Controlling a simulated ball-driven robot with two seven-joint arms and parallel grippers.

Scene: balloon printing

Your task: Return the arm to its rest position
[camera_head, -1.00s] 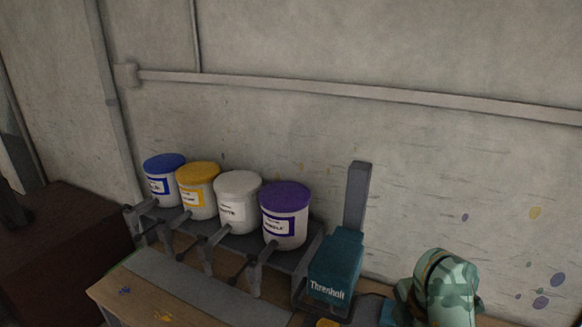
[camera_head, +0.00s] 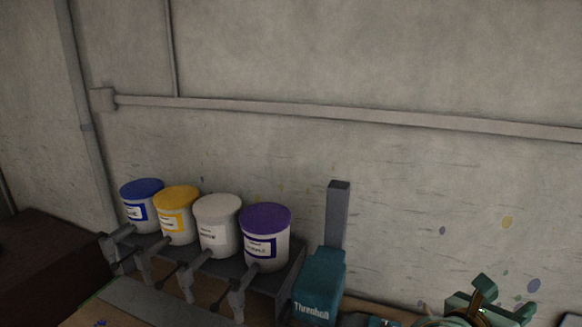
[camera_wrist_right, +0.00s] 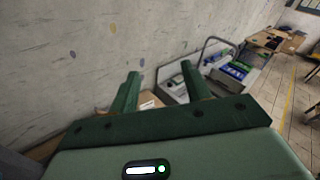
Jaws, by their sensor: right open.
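My right gripper (camera_head: 482,299) is at the bottom right of the head view, in front of the wall and right of the teal machine. In the right wrist view its two green fingers (camera_wrist_right: 160,88) stand apart with nothing between them. The gripper is open and empty. My left gripper is in neither view.
Four-colour paint buckets, blue (camera_head: 141,208), yellow (camera_head: 177,217), white (camera_head: 217,228) and purple (camera_head: 264,238), stand on a grey rack. The teal machine (camera_head: 319,286) stands right of them. In the wrist view, a cart (camera_wrist_right: 232,76) stands along the wall beside open floor (camera_wrist_right: 292,115).

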